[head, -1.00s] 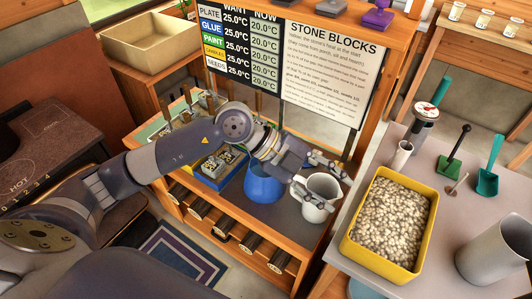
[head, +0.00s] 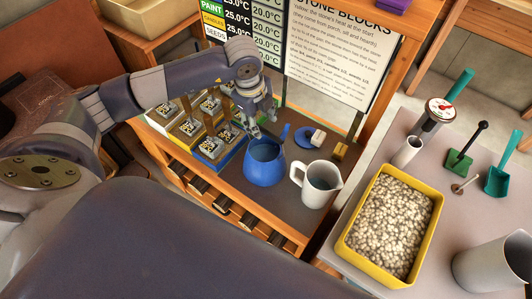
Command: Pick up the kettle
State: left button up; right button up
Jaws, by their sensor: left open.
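A blue round-bellied open pot (head: 265,165), the most kettle-like thing I see, stands upright on the bench. A short blue stick or handle rises at its upper right rim. A white jug (head: 322,187) with a handle on its left stands just right of it. My left gripper (head: 256,132) is open and empty, at the far upper-left side of the blue pot's rim. I cannot tell whether its fingers touch the pot. My right gripper is not in view.
Trays with several metal-topped blocks (head: 207,148) stand left of the pot. A blue disc (head: 305,138) and small blocks lie behind the jug. A yellow bin of pebbles (head: 345,243) is on the right table. A sign board (head: 335,50) rises behind the bench.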

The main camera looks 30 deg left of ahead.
aim_at(263, 129)
pick_arm(q)
jog(key=f, duration=0.1)
jog(key=f+p, duration=0.1)
jog(key=f, duration=0.1)
jog(key=shift+d+f, duration=0.3)
jog(key=shift+d, duration=0.05)
jog(key=shift+w+f, duration=0.25)
jog(key=shift+f, duration=0.4)
jog(key=shift+f, duration=0.2)
grip_shut()
jog(key=shift+w+r, duration=0.1)
